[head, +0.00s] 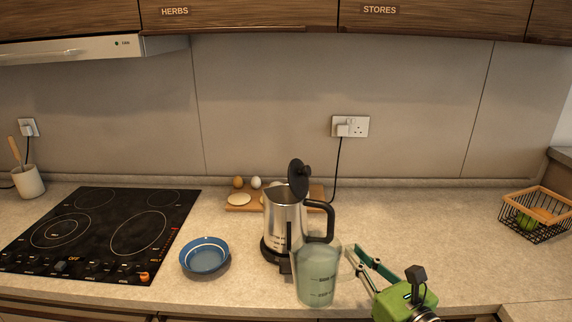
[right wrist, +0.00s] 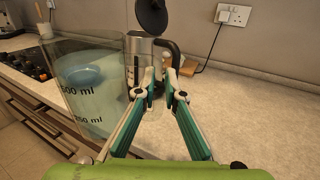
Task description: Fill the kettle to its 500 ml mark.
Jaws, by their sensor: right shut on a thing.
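The silver kettle (head: 284,218) stands upright on its black base, its black lid (head: 298,178) raised and its handle on the right; it also shows in the right wrist view (right wrist: 134,62). A clear jug (head: 318,280) of pale water stands close in front of it, roughly upright, partly covering the kettle's lower right. In the right wrist view the jug (right wrist: 85,100) has 500 ml and lower marks, and water seems above the 500 mark. My right gripper (head: 366,256) is shut on the jug at its right side; the clear handle barely shows. The kettle's inside is hidden. My left gripper is out of view.
A blue bowl (head: 205,266) sits left of the kettle, beside the black hob (head: 95,232). A board (head: 240,207) with eggs and round pale pieces lies behind. A wire basket (head: 530,228) stands far right. The counter between is clear. A cord runs to the wall socket (head: 350,126).

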